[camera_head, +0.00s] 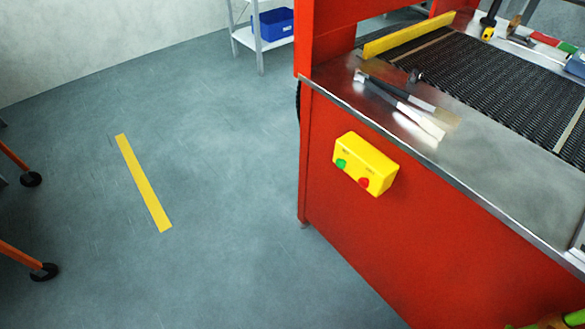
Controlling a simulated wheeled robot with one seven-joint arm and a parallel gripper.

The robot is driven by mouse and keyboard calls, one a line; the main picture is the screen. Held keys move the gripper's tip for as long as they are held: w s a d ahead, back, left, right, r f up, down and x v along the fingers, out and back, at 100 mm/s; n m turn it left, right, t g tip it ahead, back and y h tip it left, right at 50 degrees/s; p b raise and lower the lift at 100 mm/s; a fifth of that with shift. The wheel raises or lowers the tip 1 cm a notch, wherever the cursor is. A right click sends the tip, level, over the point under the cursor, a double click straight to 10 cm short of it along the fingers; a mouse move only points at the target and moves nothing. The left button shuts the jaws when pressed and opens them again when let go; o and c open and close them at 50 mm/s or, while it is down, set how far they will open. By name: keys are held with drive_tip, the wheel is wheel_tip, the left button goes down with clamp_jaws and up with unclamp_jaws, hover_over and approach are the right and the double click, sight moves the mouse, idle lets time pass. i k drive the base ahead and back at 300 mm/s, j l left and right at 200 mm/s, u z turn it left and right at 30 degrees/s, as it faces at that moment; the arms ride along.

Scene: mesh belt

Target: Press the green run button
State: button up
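A yellow control box (368,160) is fixed to the red side panel of the belt machine, just below its metal top edge. The green run button (341,163) is on the left of the box's front face. A red button (363,183) sits to its right and a little lower. Both buttons are unobstructed. My gripper is not in view.
The belt machine's red panel (345,235) fills the right side. Its metal top holds tools (402,100) beside a black mesh belt (500,95). A shelf with a blue bin (273,24) stands behind. Open grey floor with a yellow strip (144,183) lies left.

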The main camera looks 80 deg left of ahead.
sight(341, 163)
drive_tip(key=i+u, duration=0.1)
drive_tip(key=u, duration=2.4)
drive_tip(key=i, duration=0.05)
